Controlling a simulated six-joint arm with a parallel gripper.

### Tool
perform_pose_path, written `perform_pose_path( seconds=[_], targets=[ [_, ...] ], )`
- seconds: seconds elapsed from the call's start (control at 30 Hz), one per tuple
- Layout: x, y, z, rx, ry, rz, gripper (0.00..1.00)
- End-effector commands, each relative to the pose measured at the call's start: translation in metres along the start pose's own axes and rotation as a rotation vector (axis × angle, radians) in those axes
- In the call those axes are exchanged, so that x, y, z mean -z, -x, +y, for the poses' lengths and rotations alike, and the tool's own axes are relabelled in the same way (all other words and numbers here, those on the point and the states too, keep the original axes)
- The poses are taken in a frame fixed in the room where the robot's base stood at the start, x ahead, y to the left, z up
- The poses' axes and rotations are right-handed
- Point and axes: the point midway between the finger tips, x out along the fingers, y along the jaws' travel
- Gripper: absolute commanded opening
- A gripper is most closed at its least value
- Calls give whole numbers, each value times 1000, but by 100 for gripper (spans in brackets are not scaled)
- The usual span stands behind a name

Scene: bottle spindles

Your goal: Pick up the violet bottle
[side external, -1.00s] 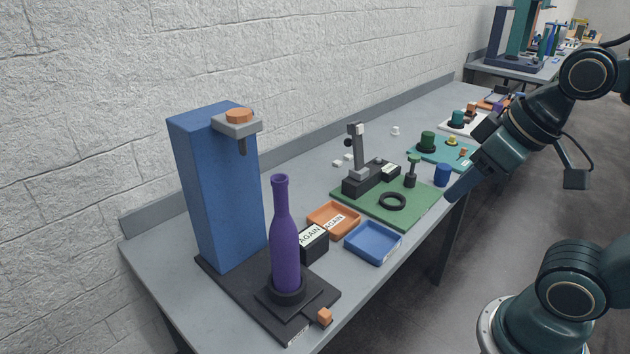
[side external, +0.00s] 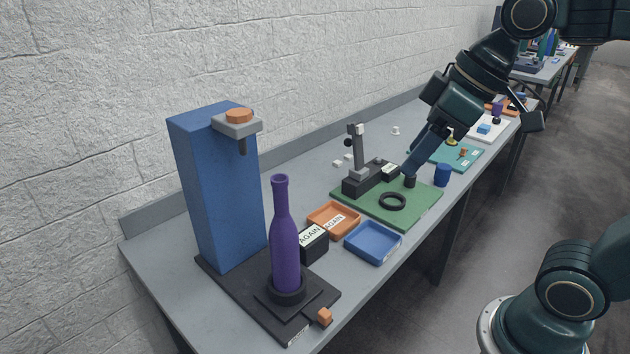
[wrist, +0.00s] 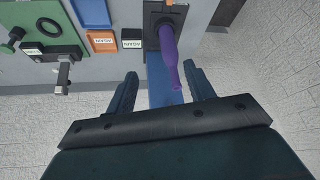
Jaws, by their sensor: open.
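The violet bottle (side external: 285,245) stands upright in a black round holder (side external: 287,292) on the dark base of the spindle stand at the near left of the bench. My gripper (side external: 410,172) is well to the right of the bottle in the side view, above the far side of the green mat, pointing down and left. In the wrist view, the violet bottle (wrist: 170,55) shows beyond the gap between my two fingers (wrist: 160,88), apart from them. My gripper is open and empty.
A tall blue column (side external: 215,190) with a grey bracket and orange knob (side external: 239,115) stands behind the bottle. A black AGAIN block (side external: 314,241), an orange tray (side external: 330,208) and a blue tray (side external: 365,258) sit right of it. A green mat (side external: 425,213) holds a black fixture (side external: 370,178).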

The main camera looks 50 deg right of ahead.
Motion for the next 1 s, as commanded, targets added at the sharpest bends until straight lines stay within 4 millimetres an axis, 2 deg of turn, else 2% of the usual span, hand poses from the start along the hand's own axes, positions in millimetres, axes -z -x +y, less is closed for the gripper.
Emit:
perform_pose_path(
  seconds=[0.03,0.2,0.5,0.8,1.0],
  targets=[
    [14,-1,-1,24,41,-8,53],
    [54,-3,-7,102,194,-25,53],
    [113,-16,-8,233,471,-47,53],
    [157,-43,2,355,753,-59,53],
    [176,-66,14,429,942,-62,53]
  ],
)
